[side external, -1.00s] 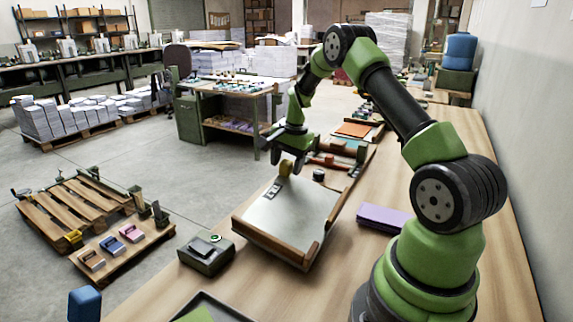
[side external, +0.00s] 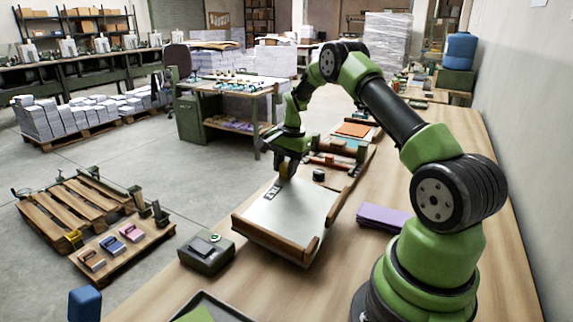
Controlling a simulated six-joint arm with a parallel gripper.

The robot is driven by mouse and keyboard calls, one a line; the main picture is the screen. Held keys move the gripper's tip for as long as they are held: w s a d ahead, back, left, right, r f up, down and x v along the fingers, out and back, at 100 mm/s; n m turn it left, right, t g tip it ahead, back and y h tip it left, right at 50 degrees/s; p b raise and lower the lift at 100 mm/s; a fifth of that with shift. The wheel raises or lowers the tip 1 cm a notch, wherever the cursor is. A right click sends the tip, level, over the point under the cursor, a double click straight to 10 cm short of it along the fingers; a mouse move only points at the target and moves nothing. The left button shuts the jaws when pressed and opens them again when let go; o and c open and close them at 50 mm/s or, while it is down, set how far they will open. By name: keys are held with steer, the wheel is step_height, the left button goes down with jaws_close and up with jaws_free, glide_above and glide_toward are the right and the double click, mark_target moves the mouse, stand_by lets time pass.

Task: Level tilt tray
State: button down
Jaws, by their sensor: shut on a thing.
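The tilt tray (side external: 290,221) is a pale flat board with brown wooden rails along its near and right edges. It stands on the wooden table and looks tilted, with its near rail toward the camera. My gripper (side external: 287,170) is at the tray's far left edge, pointing down. It is shut on a small yellowish knob (side external: 284,172) there, which the fingers partly cover. A small metal plate with dark marks (side external: 272,191) lies on the tray's far left part.
A dark box with a green button (side external: 206,253) stands left of the tray. A purple block (side external: 384,217) lies to the right. A dark round knob (side external: 319,174) and red-brown bars (side external: 330,161) are behind the tray.

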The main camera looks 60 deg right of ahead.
steer(key=shift+w+d+f+g+y, duration=0.2)
steer(key=shift+f+g+y, duration=0.15)
steer(key=shift+f, duration=0.2)
steer(key=shift+w+d+f+g+y, duration=0.2)
steer(key=shift+f+g+y, duration=0.15)
steer(key=shift+f, duration=0.15)
steer(key=c, duration=0.8)
jaws_free()
steer(key=shift+c, duration=0.2)
step_height(320, 180, up, 7)
steer(key=d, duration=0.1)
steer(key=shift+d+r, duration=0.15)
steer(key=shift+d, duration=0.05)
